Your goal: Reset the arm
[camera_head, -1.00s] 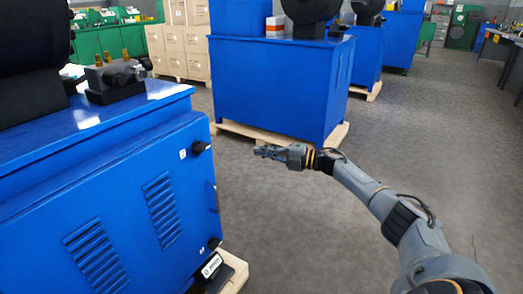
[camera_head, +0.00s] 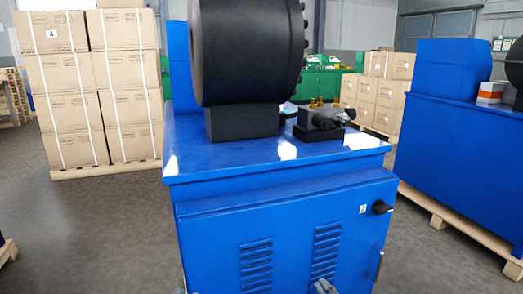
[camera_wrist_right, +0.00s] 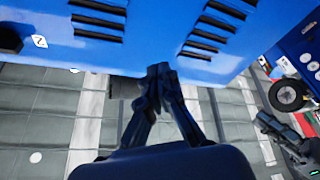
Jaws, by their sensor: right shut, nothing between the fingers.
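My right gripper (camera_head: 325,287) shows only as a small grey tip at the bottom edge of the head view, in front of the blue cabinet (camera_head: 290,215). In the right wrist view, the right gripper (camera_wrist_right: 158,72) is shut with its fingertips together and nothing between them. It points toward the lower part of a blue panel with dark vent slots (camera_wrist_right: 97,22). I cannot tell whether the tips touch that panel.
The cabinet carries a large black drum (camera_head: 245,50) and a small dark fitting (camera_head: 325,122). Stacked cartons (camera_head: 95,90) stand at the left back. Another blue machine (camera_head: 455,160) stands on a pallet (camera_head: 440,212) at the right. Grey floor (camera_head: 95,225) is open at the left.

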